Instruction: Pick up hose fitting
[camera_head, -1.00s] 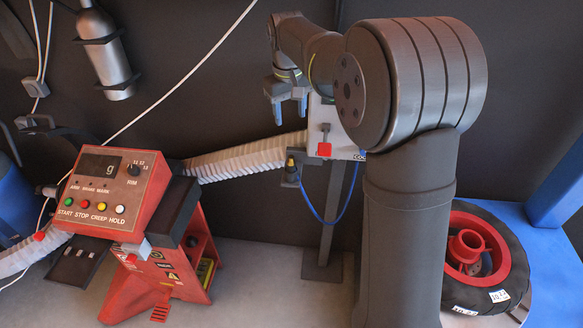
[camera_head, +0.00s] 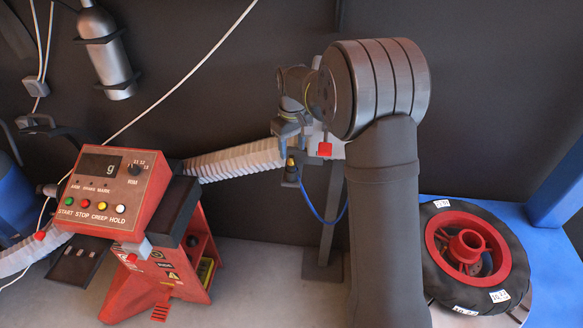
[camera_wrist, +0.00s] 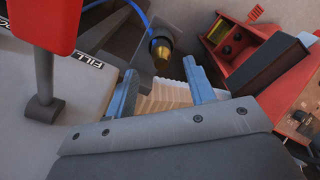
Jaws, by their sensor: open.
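The hose fitting (camera_head: 291,164) has a brass tip and a dark body. It sits upright in a small holder beside the grey post, with a blue hose (camera_head: 325,218) hanging nearby. In the wrist view the fitting (camera_wrist: 161,47) shows just beyond and between my fingertips. My gripper (camera_head: 291,147) is open and empty above the fitting. In the wrist view its two blue fingers (camera_wrist: 160,68) are spread apart. I cannot tell the exact gap between the fingertips and the fitting.
A panel lettered FILL (camera_wrist: 85,57) with a red handle (camera_wrist: 45,25) stands close beside my gripper; the red part (camera_head: 324,149) shows in the head view. A pale ribbed duct (camera_head: 235,162) runs behind. A red balancer (camera_head: 115,190) stands left, a wheel (camera_head: 440,278) right.

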